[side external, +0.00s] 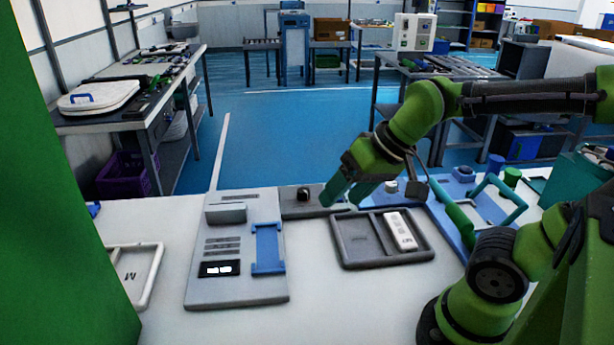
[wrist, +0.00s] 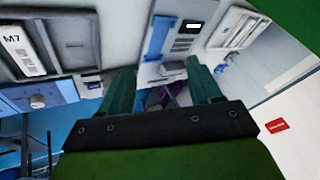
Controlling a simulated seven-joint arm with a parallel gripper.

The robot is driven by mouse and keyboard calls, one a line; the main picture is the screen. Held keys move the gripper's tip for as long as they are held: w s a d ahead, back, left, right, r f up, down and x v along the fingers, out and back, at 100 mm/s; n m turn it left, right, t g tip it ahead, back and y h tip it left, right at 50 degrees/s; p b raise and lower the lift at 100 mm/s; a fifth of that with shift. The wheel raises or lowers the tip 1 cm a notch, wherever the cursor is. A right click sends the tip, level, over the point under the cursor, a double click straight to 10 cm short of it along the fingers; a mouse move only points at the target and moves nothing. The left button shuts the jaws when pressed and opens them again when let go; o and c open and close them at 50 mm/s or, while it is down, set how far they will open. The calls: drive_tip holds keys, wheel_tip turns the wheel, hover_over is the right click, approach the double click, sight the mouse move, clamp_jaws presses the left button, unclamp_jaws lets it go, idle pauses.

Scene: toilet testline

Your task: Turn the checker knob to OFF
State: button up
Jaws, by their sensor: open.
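A dark round knob (side external: 304,195) sits on a low grey plate behind the table's middle. A pale knob (side external: 391,186) stands on a blue fixture to its right; it also shows in the wrist view (wrist: 37,101). I cannot tell from labels which is the checker knob, nor read either setting. A grey panel device (side external: 237,245) with a small black-and-white display and a blue bracket lies left of the dark knob. My gripper (side external: 350,198) is open and empty, tilted down just right of the dark knob, apart from it. The dark knob is not clearly visible in the wrist view.
A dark grey tray (side external: 345,257) holding a white labelled block (side external: 402,231) lies in front of my gripper. A white frame marked M (side external: 151,285) lies at the left. A green post hides the far left. Bare white tabletop is free at the front.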

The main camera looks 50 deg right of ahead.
drive_tip(key=w+d+f+m+g+h, duration=0.15)
drive_tip(key=w+d, duration=0.25)
drive_tip(key=w, duration=0.5)
drive_tip(key=m+g+h, duration=0.2)
drive_tip(key=m+h, duration=0.2)
drive_tip(key=m, duration=0.1)
approach(303, 190)
drive_tip(key=x, duration=0.8)
drive_tip(key=shift+d+f, duration=0.1)
drive_tip(key=shift+f, duration=0.3)
drive_tip(key=c, duration=1)
